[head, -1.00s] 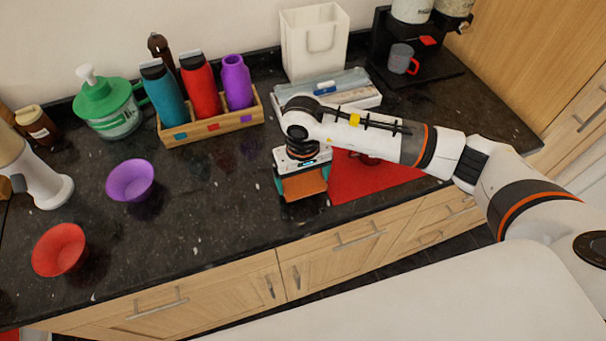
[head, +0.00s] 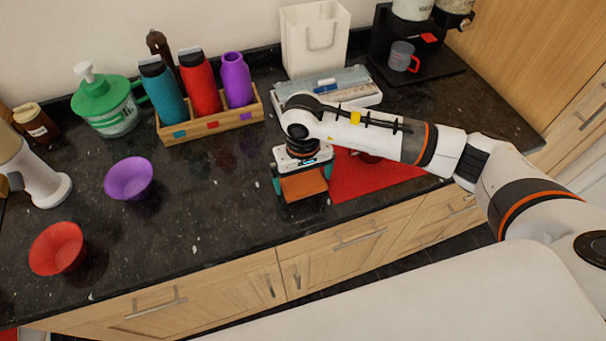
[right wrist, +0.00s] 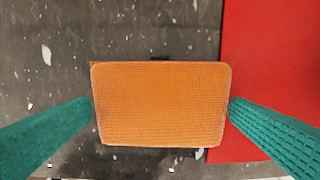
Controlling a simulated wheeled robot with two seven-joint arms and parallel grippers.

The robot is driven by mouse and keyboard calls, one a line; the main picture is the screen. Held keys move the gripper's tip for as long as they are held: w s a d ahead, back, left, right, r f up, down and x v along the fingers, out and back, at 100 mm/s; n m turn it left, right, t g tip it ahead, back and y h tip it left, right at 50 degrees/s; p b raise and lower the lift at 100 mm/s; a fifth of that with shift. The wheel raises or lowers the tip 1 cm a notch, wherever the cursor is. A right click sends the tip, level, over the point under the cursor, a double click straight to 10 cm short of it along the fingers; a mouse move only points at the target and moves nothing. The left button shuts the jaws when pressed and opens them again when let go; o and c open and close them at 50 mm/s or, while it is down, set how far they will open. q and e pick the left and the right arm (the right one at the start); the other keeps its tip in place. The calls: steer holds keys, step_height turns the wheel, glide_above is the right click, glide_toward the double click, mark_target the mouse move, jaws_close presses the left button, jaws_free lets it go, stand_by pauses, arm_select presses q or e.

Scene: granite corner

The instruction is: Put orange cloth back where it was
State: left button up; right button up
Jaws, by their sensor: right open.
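The orange cloth (head: 304,185) lies near the front edge of the counter, at the left edge of the red mat (head: 362,178). In the right wrist view the orange cloth (right wrist: 162,103) is a flat textured rectangle. My right gripper (head: 303,187) is over it, pointing down. Its teal fingers (right wrist: 162,112) are open, one at each side of the cloth, close to its edges. I cannot tell whether they touch it. The red mat (right wrist: 275,85) also shows at the right there. My left gripper is not in view.
A wooden holder (head: 212,124) with teal, red and purple bottles stands at the back. A purple bowl (head: 129,179) and a red bowl (head: 57,248) stand at the left. A white bin (head: 312,42) and a tray (head: 352,88) are behind my arm. The counter's middle is clear.

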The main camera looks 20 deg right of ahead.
mark_target(303, 181)
step_height(303, 181, up, 13)
steer(key=b, duration=0.4)
steer(key=shift+f, duration=0.2)
steer(key=shift+a, duration=0.1)
